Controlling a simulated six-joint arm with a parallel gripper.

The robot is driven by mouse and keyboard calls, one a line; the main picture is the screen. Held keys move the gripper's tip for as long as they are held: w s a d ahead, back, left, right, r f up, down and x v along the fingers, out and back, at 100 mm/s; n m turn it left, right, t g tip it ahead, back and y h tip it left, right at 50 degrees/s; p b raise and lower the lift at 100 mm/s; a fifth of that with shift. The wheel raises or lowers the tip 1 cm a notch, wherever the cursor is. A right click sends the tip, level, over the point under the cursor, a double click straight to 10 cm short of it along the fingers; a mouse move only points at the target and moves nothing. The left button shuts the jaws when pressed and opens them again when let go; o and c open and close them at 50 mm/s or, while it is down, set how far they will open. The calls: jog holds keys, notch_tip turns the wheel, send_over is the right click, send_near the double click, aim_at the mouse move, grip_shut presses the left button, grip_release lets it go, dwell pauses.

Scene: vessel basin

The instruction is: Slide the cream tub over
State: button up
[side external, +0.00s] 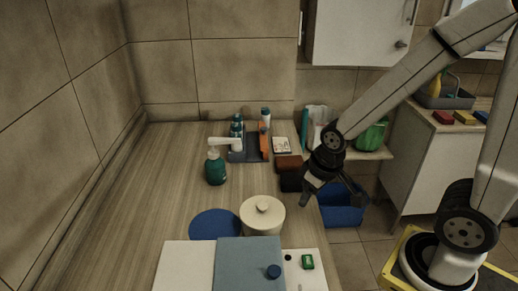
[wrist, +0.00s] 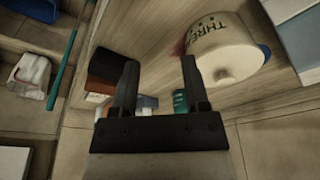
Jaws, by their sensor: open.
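The cream tub (side external: 262,218) with a knobbed lid stands upright on the wooden counter, beside the round blue mat (side external: 208,224). In the wrist view the tub (wrist: 222,45) lies right of the fingers, with dark lettering that seems to start "THRE" on its side. My gripper (side external: 330,192) is open and empty, up and to the right of the tub near the counter's right edge. Its two fingers (wrist: 160,66) are apart in the wrist view, with nothing between them but counter and background. They do not touch the tub.
A green pump bottle (side external: 215,171) stands behind the tub. Brown boxes (side external: 289,173) and a grey tray (side external: 246,155) with bottles are at the back. A blue-grey box (side external: 245,262) and white board (side external: 180,268) lie in front. The counter's left side is clear.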

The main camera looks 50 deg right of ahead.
jog(key=shift+c, duration=0.2)
jog(key=c, duration=0.7)
jog(key=m, duration=0.2)
jog(key=r+m, duration=0.1)
jog(key=m, duration=0.1)
jog(key=r+m, duration=0.1)
jog(key=m, duration=0.1)
jog(key=shift+w, duration=0.2)
grip_shut()
notch_tip(320, 180, up, 8)
jog(key=a+m+y, duration=0.1)
jog(key=m, duration=2.1)
jog(key=shift+a+f+y, duration=0.25)
jog(key=shift+a+y, duration=0.1)
jog(key=shift+y, duration=0.05)
jog(key=shift+w, duration=0.1)
